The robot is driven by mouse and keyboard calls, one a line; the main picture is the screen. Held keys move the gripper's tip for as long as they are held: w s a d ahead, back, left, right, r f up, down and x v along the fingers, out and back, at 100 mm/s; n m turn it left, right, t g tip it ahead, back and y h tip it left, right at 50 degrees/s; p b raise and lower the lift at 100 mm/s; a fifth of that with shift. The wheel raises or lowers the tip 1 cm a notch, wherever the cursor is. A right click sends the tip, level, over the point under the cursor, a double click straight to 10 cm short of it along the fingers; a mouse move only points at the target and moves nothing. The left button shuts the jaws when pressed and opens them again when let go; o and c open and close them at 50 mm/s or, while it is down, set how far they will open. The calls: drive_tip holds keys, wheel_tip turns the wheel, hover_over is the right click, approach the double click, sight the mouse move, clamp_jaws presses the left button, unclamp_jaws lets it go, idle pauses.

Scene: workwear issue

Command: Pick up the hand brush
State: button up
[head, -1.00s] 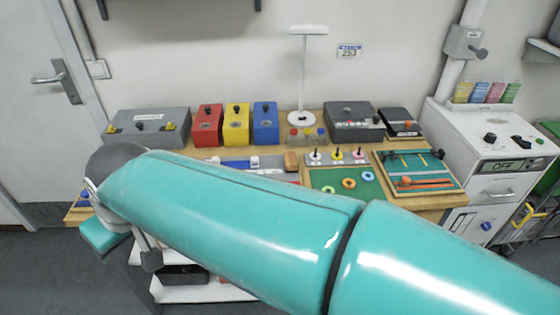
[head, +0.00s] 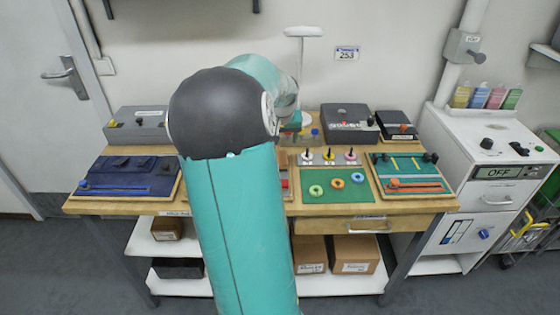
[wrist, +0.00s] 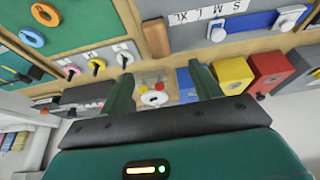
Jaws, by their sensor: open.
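A brown block that looks like the hand brush (wrist: 156,37) lies on the wooden bench, between the strip marked S to XL and the panel with coloured knobs. I cannot see its bristles. In the head view my arm hides most of that spot. My gripper (wrist: 160,72) is open and empty, its two teal fingers apart, with the brown block beyond the fingertips in the wrist view. In the head view a teal part of my gripper (head: 292,121) shows past my arm, over the back of the bench.
A white lamp (head: 306,32) stands at the back of the bench. Red (wrist: 233,73), yellow (wrist: 271,70) and blue (wrist: 186,86) boxes stand close by. A green board with rings (head: 338,197) and a dark blue tray (head: 127,168) lie forward. A white cabinet (head: 490,150) is at right.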

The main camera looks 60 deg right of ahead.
sight(282, 157)
drive_tip(key=x, duration=0.7)
drive_tip(key=shift+w+d+f, duration=0.1)
drive_tip(key=shift+f, duration=0.3)
drive_tip(key=x, duration=0.5)
drive_tip(key=shift+d, duration=0.15)
drive_tip(key=c, duration=1.1)
drive_tip(key=shift+r, duration=0.1)
drive_tip(key=shift+r, duration=0.55)
drive_tip(key=w+a+r, duration=0.3)
drive_tip(key=a+r, duration=0.8)
drive_tip(key=a, duration=0.2)
drive_tip(key=shift+a+r, duration=0.35)
